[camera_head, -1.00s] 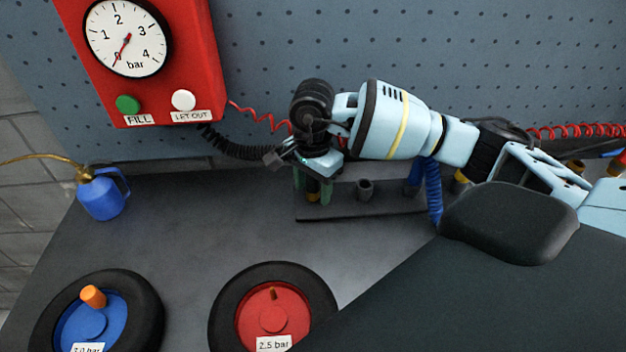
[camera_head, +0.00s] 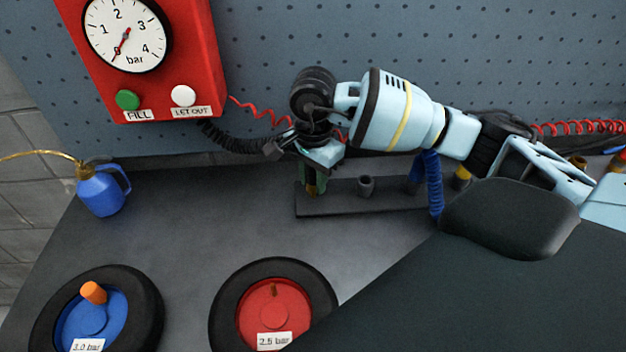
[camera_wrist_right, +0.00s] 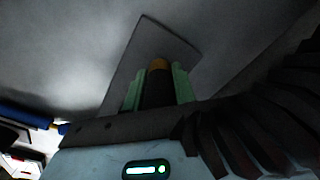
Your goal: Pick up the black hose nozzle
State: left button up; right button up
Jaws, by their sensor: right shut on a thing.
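My right gripper (camera_head: 313,184) points down over the left end of a dark rack plate on the bench. Its two green fingers are shut on the black hose nozzle, which shows between them in the right wrist view (camera_wrist_right: 158,92). The nozzle's brass-coloured tip (camera_wrist_right: 159,64) points toward the plate. In the head view the gripper hides most of the nozzle, and I cannot tell how far the tip is from the plate. A black ribbed hose (camera_head: 238,147) runs from the red gauge box toward the gripper. My left gripper is not in view.
The rack plate (camera_head: 340,205) carries a short dark socket (camera_head: 366,186) and a blue hose (camera_head: 433,185). The red gauge box (camera_head: 165,60) hangs at upper left. A blue oil can (camera_head: 101,193), a blue-hubbed wheel (camera_head: 97,320) and a red-hubbed wheel (camera_head: 272,312) occupy the left and front.

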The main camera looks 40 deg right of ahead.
notch_tip(320, 180, up, 2)
jog(key=shift+r, duration=0.25)
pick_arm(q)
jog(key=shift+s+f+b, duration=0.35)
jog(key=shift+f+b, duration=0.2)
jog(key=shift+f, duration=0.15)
pick_arm(e)
jog(key=s+a, duration=0.2)
jog(key=s, duration=0.5)
jog(key=s+a+r, duration=0.1)
jog(key=s+a, duration=0.2)
jog(key=s, duration=0.5)
jog(key=shift+a+r, duration=0.15)
jog(key=shift+a, duration=0.15)
jog(key=shift+r, duration=0.1)
